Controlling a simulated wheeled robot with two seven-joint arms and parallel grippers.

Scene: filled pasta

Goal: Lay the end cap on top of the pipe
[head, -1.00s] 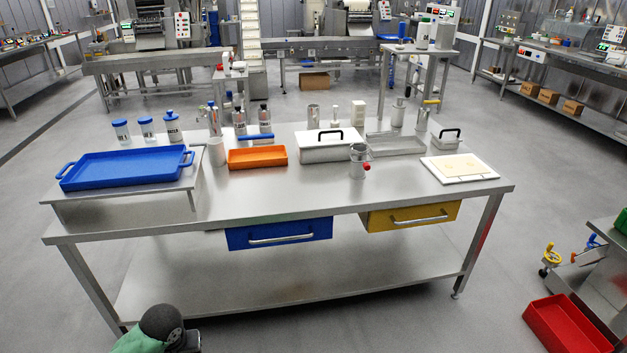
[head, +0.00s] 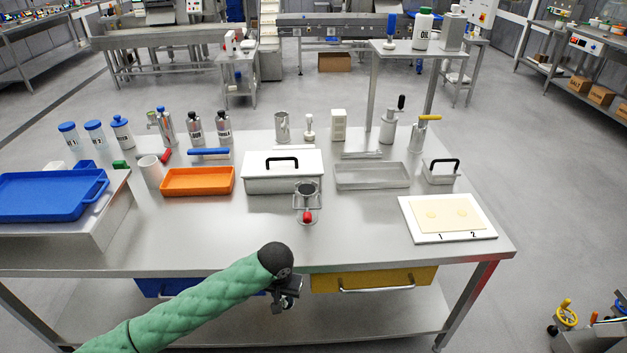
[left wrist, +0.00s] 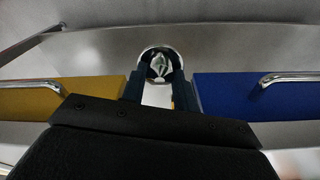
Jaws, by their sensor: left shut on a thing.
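A short upright metal piece with a dark open top and a red knob, which looks like the pipe (head: 307,191), stands near the front middle of the steel table. My left gripper (head: 283,303) is in front of the table's front edge, below the tabletop and apart from the pipe. In the left wrist view its two fingers are shut on a round shiny metal piece (left wrist: 160,62), which looks like the end cap. The cap is mostly hidden by the gripper in the head view. My right gripper is not in view.
A white lidded box (head: 283,181) stands just behind the pipe. An orange tray (head: 198,193) is left of it, a grey tray (head: 372,187) and a white board (head: 448,233) right. Blue (left wrist: 235,97) and yellow (head: 374,280) drawers face my gripper. The tabletop around the pipe's front is clear.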

